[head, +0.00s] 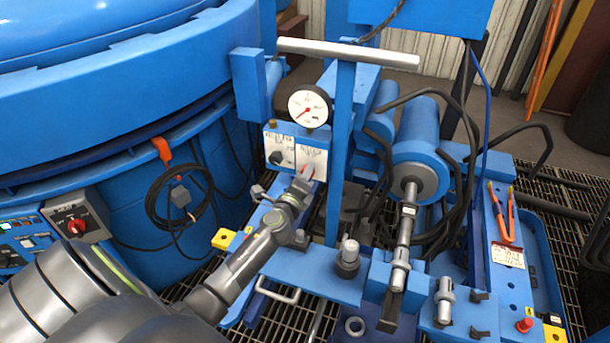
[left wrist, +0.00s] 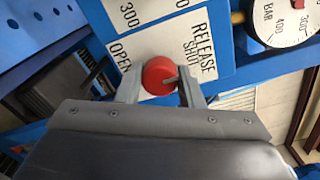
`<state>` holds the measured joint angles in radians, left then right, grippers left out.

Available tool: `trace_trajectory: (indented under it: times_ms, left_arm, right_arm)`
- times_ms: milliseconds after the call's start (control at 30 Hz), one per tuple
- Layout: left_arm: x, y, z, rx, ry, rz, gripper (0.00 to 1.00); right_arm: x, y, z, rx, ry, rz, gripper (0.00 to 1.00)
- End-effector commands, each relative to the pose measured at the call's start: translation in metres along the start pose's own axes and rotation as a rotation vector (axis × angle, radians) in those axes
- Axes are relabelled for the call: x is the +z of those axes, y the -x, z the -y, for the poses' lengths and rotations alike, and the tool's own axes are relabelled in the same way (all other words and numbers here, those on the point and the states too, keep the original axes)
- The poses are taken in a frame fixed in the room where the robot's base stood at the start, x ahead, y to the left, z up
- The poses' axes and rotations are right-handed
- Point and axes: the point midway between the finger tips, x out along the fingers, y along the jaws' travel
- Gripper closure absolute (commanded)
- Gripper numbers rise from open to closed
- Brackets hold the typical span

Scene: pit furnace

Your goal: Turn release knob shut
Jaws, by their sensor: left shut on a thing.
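The release knob (left wrist: 159,76) is red and round, on a white label plate marked RELEASE, OPEN and SHUT in the left wrist view. My left gripper (left wrist: 156,85) is shut on it, one finger on each side. In the head view my left gripper (head: 309,172) reaches the valve block (head: 296,147) from the lower left and hides most of the knob. A small grey pointer shows at the knob's right side in the wrist view, toward the SHUT lettering. My right gripper is not in view.
A pressure gauge (head: 309,106) sits just above the block, with a black knob (head: 276,158) beside the release plate. The upright pump lever (head: 342,140) with its grey crossbar stands close to the right. Hoses and a cylinder (head: 418,150) lie further right.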

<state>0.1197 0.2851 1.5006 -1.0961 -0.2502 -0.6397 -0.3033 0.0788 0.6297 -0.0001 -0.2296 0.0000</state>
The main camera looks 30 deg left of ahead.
Motion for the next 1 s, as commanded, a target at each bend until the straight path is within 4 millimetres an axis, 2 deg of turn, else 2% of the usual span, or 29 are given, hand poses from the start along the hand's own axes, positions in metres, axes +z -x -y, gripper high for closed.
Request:
trace_trajectory:
  times_ms: [33, 67, 200, 500, 633, 767, 1000]
  left_arm:
    - [-0.001, 0.001, -0.002, 0.003, 0.000, -0.001, 0.89]
    - [-0.001, 0.001, -0.002, 0.003, 0.000, -0.001, 0.63]
    - [-0.001, 0.001, -0.001, 0.002, 0.000, -0.001, 0.45]
    - [0.000, 0.001, -0.001, 0.001, 0.001, 0.000, 0.44]
    - [0.000, 0.010, -0.001, 0.002, 0.002, -0.001, 0.44]
    - [0.000, 0.031, -0.001, 0.004, 0.003, -0.001, 0.44]
    - [-0.001, 0.083, -0.002, 0.003, 0.004, -0.001, 0.44]
  right_arm:
    - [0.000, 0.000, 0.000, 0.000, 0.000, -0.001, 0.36]
    - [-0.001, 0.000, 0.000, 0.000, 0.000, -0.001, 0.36]
    - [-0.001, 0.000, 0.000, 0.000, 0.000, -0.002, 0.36]
    - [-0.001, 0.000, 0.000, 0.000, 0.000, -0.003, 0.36]
    - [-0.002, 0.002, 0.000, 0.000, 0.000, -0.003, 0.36]
    - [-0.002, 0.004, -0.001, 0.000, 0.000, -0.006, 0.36]
    - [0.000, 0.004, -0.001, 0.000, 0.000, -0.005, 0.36]
